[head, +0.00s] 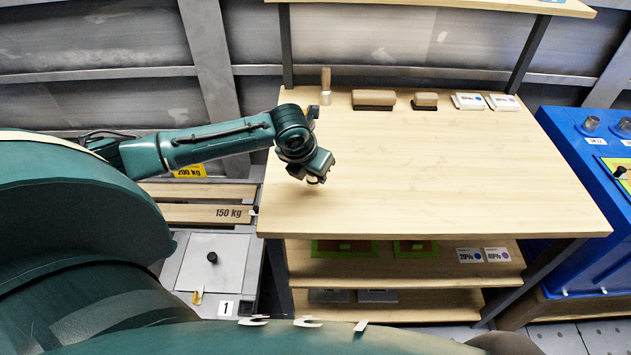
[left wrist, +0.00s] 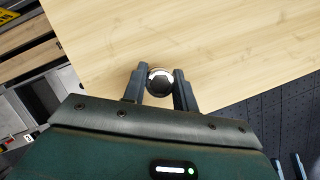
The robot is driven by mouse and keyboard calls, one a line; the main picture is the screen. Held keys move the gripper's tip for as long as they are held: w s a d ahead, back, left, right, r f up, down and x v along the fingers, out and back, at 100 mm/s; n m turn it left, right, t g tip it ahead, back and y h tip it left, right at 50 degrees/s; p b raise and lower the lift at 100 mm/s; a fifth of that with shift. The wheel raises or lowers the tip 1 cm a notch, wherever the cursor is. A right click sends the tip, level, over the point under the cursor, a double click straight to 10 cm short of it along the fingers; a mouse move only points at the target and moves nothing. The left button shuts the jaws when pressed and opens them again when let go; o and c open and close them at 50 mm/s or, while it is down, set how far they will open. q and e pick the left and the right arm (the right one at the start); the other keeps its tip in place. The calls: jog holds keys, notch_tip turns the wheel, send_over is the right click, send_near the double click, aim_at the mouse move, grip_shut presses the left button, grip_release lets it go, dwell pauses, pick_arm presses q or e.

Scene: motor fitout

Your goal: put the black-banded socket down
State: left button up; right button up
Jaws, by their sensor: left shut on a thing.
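My left gripper (head: 316,179) reaches in from the left over the left part of the wooden table top (head: 440,170). In the left wrist view its two dark fingers (left wrist: 160,88) are closed on the sides of a small round socket (left wrist: 160,80). The socket has a shiny metal rim and a dark centre. Its black band cannot be made out. Bare wood shows around it; I cannot tell whether it touches the table. In the head view the gripper mostly hides it.
A brush (head: 325,88), a large brown block (head: 374,99), a smaller one (head: 426,101) and white boxes (head: 468,101) line the table's back edge. A blue case (head: 580,160) with metal sockets (head: 591,123) stands at the right. The table's middle and right are clear.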

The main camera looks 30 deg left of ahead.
aim_at(313, 183)
pick_arm(q)
jog(key=shift+f, duration=1.75)
jog(key=shift+f, duration=0.1)
jog(key=o, duration=1)
